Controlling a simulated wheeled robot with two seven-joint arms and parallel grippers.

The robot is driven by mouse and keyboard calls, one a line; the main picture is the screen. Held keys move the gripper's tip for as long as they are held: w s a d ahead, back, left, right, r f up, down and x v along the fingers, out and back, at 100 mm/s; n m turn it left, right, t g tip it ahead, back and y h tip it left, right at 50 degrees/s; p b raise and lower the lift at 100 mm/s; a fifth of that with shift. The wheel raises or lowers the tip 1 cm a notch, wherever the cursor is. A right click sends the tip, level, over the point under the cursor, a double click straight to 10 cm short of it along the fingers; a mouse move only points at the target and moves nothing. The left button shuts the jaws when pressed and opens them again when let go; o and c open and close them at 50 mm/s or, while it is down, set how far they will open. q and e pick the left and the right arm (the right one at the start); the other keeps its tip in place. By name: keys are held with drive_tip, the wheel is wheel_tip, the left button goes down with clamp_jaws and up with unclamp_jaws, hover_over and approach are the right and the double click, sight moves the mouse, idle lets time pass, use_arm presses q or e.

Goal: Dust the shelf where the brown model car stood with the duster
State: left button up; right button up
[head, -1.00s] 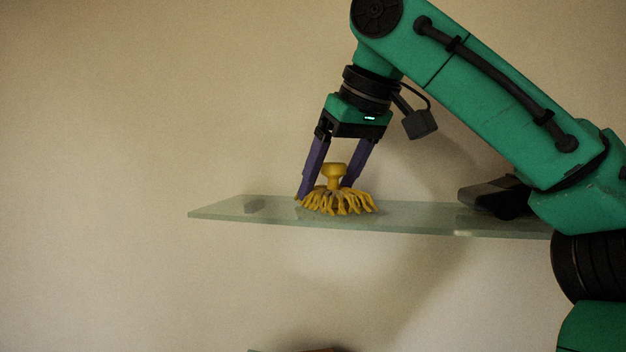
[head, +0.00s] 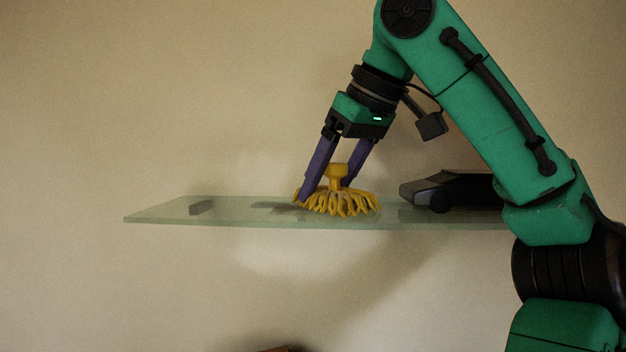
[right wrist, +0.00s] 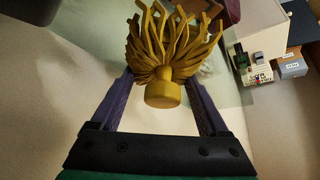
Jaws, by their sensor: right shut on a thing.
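The yellow duster (head: 338,203) has a stubby knob and a fringe of strands. It sits strands-down at the glass shelf (head: 160,213), and the strands look to be touching it. My right gripper (head: 327,188) is shut on the duster, with its purple fingers on either side. In the right wrist view the knob of the duster (right wrist: 163,95) lies between the fingers of my right gripper (right wrist: 165,85). No brown car shows on the visible part of the shelf. My left gripper is not in view.
A dark model car (head: 455,190) stands on the shelf just right of the duster, partly behind my arm. A reddish-brown thing (head: 278,349) peeks in below. The left part of the shelf is mostly clear.

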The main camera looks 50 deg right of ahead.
drive_tip(key=shift+a+f, duration=0.1)
drive_tip(key=shift+w+a, duration=0.7)
drive_tip(key=shift+w, duration=0.35)
drive_tip(key=shift+w+a, duration=0.7)
drive_tip(key=shift+w, duration=0.35)
drive_tip(key=shift+w+a, duration=0.7)
drive_tip(key=shift+w, duration=0.35)
drive_tip(key=shift+w+a, duration=0.55)
drive_tip(key=shift+w, duration=0.25)
drive_tip(key=shift+w+a, duration=0.55)
drive_tip(key=shift+w, duration=0.2)
drive_tip(key=shift+w+d, duration=0.1)
